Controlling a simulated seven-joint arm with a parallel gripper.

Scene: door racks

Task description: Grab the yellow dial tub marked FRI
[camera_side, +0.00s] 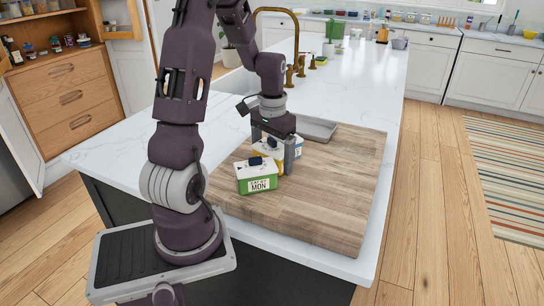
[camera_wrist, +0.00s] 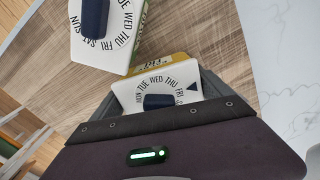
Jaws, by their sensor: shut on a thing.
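The yellow dial tub (camera_side: 260,152) stands on the wooden board, mostly hidden behind a green tub and my gripper. In the wrist view its white lid (camera_wrist: 183,78) with a ring of weekday letters and a dark blue dial sits between my fingers, with a strip of yellow side (camera_wrist: 160,64) showing. Its day mark cannot be read. My gripper (camera_side: 273,156) points down and is shut on this tub; its fingers also show in the wrist view (camera_wrist: 160,92). The green tub marked MON (camera_side: 256,185) stands just in front, and its white lid (camera_wrist: 118,38) shows in the wrist view.
A blue tub (camera_side: 298,147) stands close behind my gripper. A grey tray (camera_side: 318,130) lies at the back of the wooden board (camera_side: 335,195). The board's right and front parts are clear. A brass faucet (camera_side: 297,50) and sink lie farther back.

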